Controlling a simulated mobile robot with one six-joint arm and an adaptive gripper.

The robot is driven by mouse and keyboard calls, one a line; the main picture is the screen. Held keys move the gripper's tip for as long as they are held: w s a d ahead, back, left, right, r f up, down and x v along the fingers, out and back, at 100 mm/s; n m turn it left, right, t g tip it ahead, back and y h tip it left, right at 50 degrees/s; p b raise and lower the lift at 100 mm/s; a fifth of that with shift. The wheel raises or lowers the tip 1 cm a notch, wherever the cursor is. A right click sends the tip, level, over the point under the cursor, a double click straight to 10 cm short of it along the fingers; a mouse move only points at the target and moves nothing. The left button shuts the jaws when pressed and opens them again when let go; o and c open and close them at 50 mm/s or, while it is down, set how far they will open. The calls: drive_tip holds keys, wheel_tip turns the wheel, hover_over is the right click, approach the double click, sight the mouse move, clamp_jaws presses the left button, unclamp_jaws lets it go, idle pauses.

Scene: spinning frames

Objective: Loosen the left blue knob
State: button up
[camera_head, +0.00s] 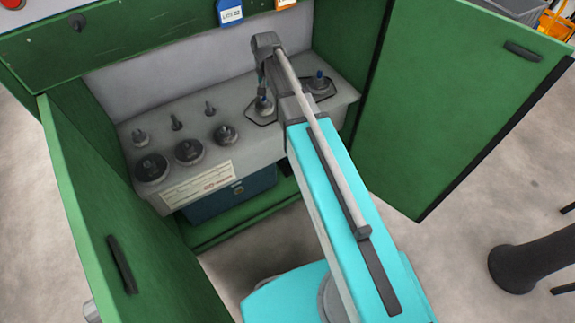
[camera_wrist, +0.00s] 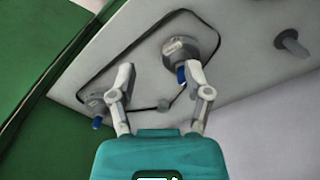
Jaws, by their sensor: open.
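The left blue knob (camera_head: 262,100) stands on the grey panel, inside a dark outlined plate, partly covered by my arm's end in the head view. In the wrist view, which is turned around, this knob (camera_wrist: 182,75) shows a blue tip on a round grey base. My gripper (camera_wrist: 160,70) is open over the panel. The knob's blue tip appears between the fingers, close beside the right-hand one; I cannot tell whether they touch. The right blue knob (camera_head: 319,76) is to the right on the same panel; in the wrist view it appears lower left (camera_wrist: 97,122), outside the left-hand finger.
Several black dials (camera_head: 188,151) and small pegs (camera_head: 176,122) are on the panel's left part. Open green doors stand at left (camera_head: 125,220) and right (camera_head: 450,110). The cabinet's green side lies close to the right knob.

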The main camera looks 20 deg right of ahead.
drive_tip(key=s+d+f+n+b, duration=0.1)
drive_tip(key=s+f+n+b, duration=0.3)
drive_tip(key=s+f+b, duration=1)
drive_tip(key=s, duration=0.4)
drive_tip(key=shift+s+f, duration=0.2)
drive_tip(key=shift+f, duration=0.2)
wheel_tip(320, 180, up, 20)
drive_tip(key=p, duration=2)
